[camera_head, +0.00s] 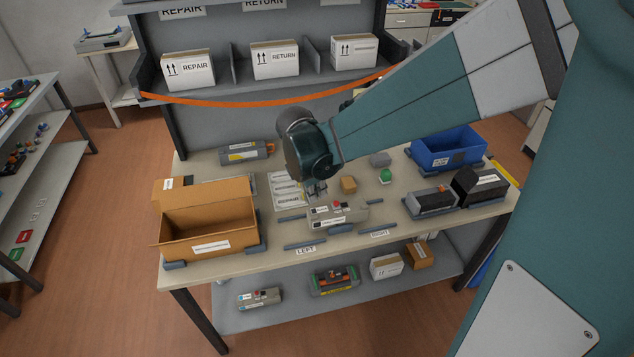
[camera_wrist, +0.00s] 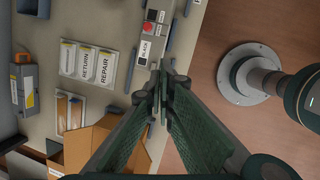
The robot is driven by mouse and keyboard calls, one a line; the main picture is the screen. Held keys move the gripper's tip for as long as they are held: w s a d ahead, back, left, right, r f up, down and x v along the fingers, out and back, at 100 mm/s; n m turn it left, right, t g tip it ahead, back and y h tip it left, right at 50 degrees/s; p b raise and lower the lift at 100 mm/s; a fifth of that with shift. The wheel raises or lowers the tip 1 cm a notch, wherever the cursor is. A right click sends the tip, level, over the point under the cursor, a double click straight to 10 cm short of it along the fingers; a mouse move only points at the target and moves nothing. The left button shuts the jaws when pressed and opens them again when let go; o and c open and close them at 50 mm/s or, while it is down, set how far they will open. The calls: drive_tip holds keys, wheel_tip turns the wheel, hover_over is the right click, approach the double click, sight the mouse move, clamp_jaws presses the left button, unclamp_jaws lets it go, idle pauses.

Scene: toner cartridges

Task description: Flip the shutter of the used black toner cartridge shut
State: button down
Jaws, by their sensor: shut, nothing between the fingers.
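A grey cartridge (camera_head: 345,216) with a red round spot and white labels lies near the front middle of the bench, between low grey rails. In the wrist view the grey cartridge (camera_wrist: 152,32) shows at the top, with a label reading BLACK. Its shutter is too small to make out, so I cannot tell how it stands. My gripper (camera_head: 317,191) is shut and empty, close over the left back side of the cartridge. In the wrist view the shut fingertips (camera_wrist: 160,82) are just beside the BLACK label end; I cannot tell whether they touch.
An open cardboard box (camera_head: 208,218) stands left on the bench. Dark cartridges (camera_head: 433,201) in holders and a blue bin (camera_head: 447,147) are at the right. An orange band (camera_head: 260,101) crosses the back shelf.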

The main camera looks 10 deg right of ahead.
sight(336, 204)
drive_tip(key=shift+w+a+f+n+g+h+p, duration=0.15)
drive_tip(key=shift+w+a+f+n+p, duration=0.2)
drive_tip(key=shift+w+f+n+p, duration=0.3)
drive_tip(key=shift+w+a+f+n+g+h+p, duration=0.15)
drive_tip(key=shift+w+a+f+n+p, duration=0.25)
drive_tip(key=shift+w+n, duration=0.35)
drive_tip(key=shift+s+d+f, duration=0.1)
drive_tip(key=shift+f, duration=0.1)
drive_tip(key=shift+x, duration=4.1)
drive_tip(key=shift+w+d+f, duration=0.25)
drive_tip(key=shift+d+f, duration=0.25)
drive_tip(key=shift+d, duration=0.05)
drive_tip(key=shift+w+d+f, duration=0.3)
drive_tip(key=shift+d+f, duration=0.2)
drive_tip(key=shift+d, duration=0.05)
drive_tip(key=shift+w+d+f, duration=0.1)
drive_tip(key=shift+w+d, duration=0.1)
drive_tip(key=shift+d, duration=0.2)
drive_tip(key=shift+w+d+f, duration=0.1)
drive_tip(key=shift+w+d, duration=0.15)
drive_tip(key=shift+d, duration=0.2)
